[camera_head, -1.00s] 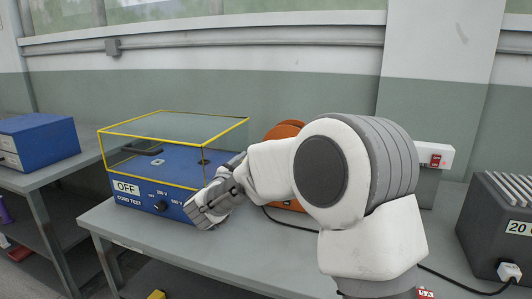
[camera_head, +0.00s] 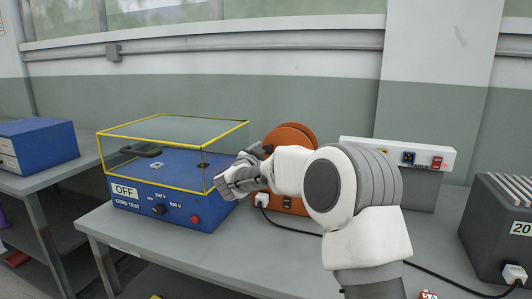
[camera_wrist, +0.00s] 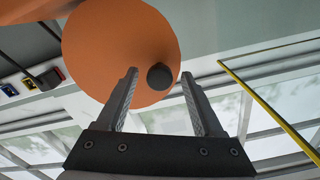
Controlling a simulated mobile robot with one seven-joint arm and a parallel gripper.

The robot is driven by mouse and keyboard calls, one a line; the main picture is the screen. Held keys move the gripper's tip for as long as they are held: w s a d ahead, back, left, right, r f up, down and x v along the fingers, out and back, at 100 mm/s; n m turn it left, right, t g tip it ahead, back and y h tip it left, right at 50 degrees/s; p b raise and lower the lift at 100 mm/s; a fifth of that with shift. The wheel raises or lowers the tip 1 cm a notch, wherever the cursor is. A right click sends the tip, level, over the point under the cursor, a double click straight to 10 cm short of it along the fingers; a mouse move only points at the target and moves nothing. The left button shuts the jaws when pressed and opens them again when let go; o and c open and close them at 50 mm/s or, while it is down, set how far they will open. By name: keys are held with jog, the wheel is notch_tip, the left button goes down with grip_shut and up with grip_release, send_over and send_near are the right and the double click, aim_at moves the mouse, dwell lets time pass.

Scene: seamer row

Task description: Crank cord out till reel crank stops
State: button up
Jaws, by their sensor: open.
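The orange cord reel (camera_head: 291,139) stands on the bench behind my arm, partly hidden by it. In the wrist view its round orange face (camera_wrist: 115,45) fills the upper left. The dark crank knob (camera_wrist: 160,76) sticks out from that face and shows between my two fingers, near their tips. My gripper (camera_head: 240,175) is open around the knob, with a gap on both sides. In the wrist view the gripper (camera_wrist: 160,85) holds nothing. A black cord (camera_head: 285,226) with a white plug (camera_head: 262,200) lies by the reel's base.
A blue cord tester (camera_head: 165,205) marked OFF, with a yellow-framed clear cover (camera_head: 125,150), stands left of my gripper. A white socket strip (camera_head: 385,152) is behind my arm. A dark grey box (camera_head: 495,225) stands at the right. The front left of the bench is clear.

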grip_shut()
dwell(1.3)
